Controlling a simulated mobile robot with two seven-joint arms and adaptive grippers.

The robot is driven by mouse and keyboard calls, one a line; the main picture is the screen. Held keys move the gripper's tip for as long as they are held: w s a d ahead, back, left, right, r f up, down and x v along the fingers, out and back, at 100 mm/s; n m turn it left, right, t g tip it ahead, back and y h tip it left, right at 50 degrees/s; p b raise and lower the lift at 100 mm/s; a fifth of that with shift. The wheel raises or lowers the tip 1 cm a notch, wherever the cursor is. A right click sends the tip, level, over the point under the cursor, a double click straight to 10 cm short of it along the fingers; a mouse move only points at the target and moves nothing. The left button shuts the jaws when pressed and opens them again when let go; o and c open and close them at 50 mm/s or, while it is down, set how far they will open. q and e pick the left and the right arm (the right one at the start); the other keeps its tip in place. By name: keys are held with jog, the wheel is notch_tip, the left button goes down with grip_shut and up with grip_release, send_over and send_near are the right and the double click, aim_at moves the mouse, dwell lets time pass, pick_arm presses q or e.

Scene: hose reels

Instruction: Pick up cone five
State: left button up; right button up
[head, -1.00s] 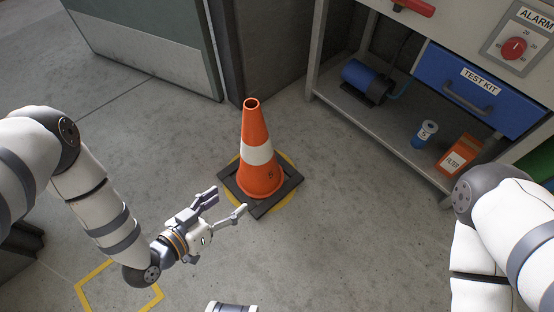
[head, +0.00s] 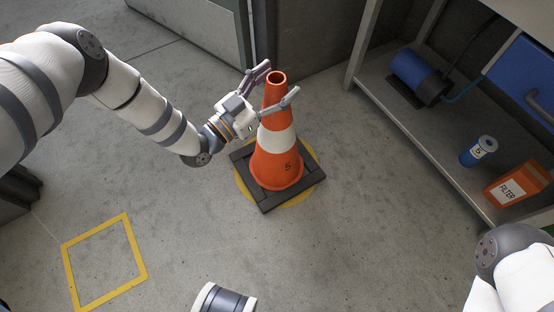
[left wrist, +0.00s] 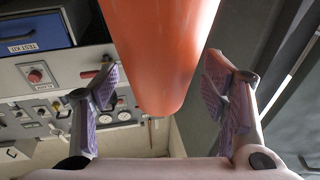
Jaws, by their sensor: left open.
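In the left wrist view the orange cone (left wrist: 160,55) fills the space between the two spread fingers (left wrist: 168,95), with gaps on both sides. My right gripper is not in view; only part of my right arm shows at the lower right.
A yellow square outline (head: 68,268) marks clear floor at the left. A grey shelf unit (head: 400,122) at the right holds a blue pump (head: 418,76), a blue can (head: 478,151) and an orange filter box (head: 517,184). A wall stands behind the cone.

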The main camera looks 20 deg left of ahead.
pick_arm(q)
grip_shut()
jog(key=shift+r, duration=0.15)
jog(key=shift+r, duration=0.1)
